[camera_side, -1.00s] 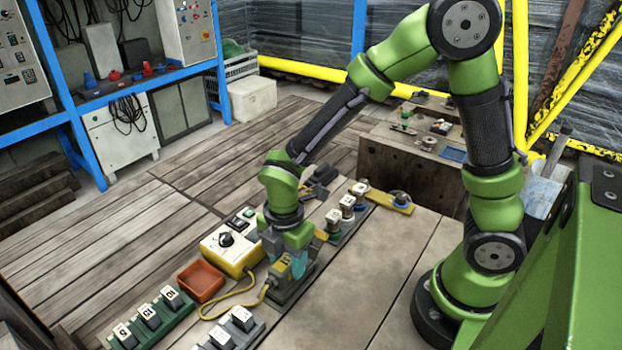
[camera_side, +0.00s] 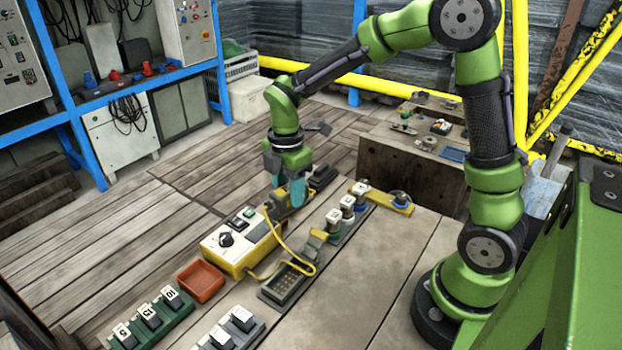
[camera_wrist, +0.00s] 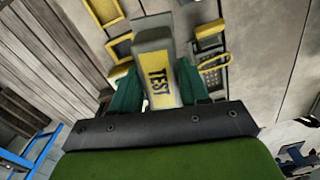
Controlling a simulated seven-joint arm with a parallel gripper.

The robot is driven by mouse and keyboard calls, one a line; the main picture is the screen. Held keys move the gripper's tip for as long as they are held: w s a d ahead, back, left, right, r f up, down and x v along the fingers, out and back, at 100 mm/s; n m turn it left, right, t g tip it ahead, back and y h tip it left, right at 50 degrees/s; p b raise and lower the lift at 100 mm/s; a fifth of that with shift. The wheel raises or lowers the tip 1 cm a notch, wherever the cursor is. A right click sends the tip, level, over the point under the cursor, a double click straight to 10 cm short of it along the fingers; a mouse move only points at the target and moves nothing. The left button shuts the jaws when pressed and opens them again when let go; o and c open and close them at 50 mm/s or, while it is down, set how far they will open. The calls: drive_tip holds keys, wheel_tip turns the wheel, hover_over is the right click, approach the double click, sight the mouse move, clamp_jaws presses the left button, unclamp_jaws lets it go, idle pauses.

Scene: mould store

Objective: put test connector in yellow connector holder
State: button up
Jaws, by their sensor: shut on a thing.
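My gripper (camera_side: 285,193) is shut on the test connector (camera_wrist: 158,82), a grey and yellow block marked TEST. In the wrist view it lies between my green fingers. A yellow cable (camera_side: 309,259) runs from it to the yellow control box (camera_side: 238,250).
Several numbered connectors stand in a row at right (camera_side: 333,217). An orange tray (camera_side: 202,289) and green rack (camera_side: 150,330) are at left. The right bench top is clear.

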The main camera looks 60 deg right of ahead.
drive_tip(key=w+d+n, duration=0.2)
drive_tip(key=w+d, duration=0.5)
drive_tip(key=d, duration=0.4)
drive_tip(key=shift+s+a+f, duration=0.15)
drive_tip(key=shift+f, duration=1.45)
drive_tip(key=shift+s+a+f, duration=0.1)
drive_tip(key=shift+s+f, duration=0.05)
drive_tip(key=shift+f, duration=1.45)
drive_tip(key=shift+f, duration=0.75)
drive_tip(key=o, duration=1.3)
drive_tip(key=shift+o, duration=0.5)
drive_tip(key=o, duration=0.3)
